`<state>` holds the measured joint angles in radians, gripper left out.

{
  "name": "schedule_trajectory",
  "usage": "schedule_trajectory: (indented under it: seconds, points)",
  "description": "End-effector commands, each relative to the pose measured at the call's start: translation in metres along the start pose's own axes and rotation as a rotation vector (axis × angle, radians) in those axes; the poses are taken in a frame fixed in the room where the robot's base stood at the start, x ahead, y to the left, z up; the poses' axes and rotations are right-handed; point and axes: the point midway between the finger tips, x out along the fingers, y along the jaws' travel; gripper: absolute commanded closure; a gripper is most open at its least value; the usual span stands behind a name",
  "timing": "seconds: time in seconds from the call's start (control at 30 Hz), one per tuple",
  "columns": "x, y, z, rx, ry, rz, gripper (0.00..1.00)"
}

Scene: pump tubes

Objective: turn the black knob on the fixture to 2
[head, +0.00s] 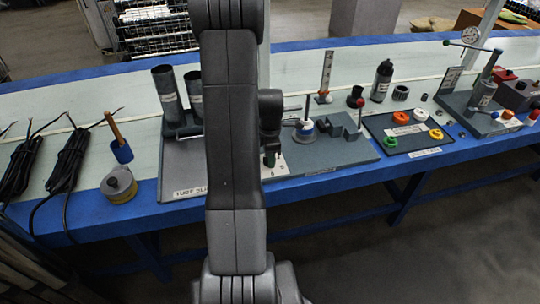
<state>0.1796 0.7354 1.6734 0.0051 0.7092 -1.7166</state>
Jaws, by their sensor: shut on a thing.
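My dark arm stands across the middle of the view, and my gripper (270,155) points down from its wrist, just right of the arm. It is over a small pale panel (279,170) with dark marks, at the left end of a grey fixture (345,160). The gripper's jaws are shut on a small dark thing at the panel, which looks like the black knob. The knob is mostly hidden by the fingers and too small to make out. Its pointer and the numbers on the panel cannot be read.
Left of my arm, grey tubes (167,95) stand on a labelled plate (183,185). A yellow-and-grey round piece (118,184), a blue cup (121,151) and black cables (70,165) lie further left.

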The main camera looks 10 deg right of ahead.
Motion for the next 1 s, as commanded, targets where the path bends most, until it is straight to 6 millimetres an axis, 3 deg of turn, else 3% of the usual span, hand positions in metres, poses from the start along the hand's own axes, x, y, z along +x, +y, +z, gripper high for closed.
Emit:
schedule_trajectory:
  seconds: [0.5, 0.53, 0.63, 1.0]
  points:
    - [-0.0009, 0.0012, 0.0002, -0.020, 0.000, 0.004, 0.85]
    - [-0.0009, 0.0012, 0.0002, -0.020, 0.000, 0.004, 0.59]
    - [-0.0007, 0.0010, 0.0002, -0.019, 0.000, 0.003, 0.41]
    - [-0.0066, 0.0008, 0.0001, -0.019, 0.000, 0.003, 0.41]
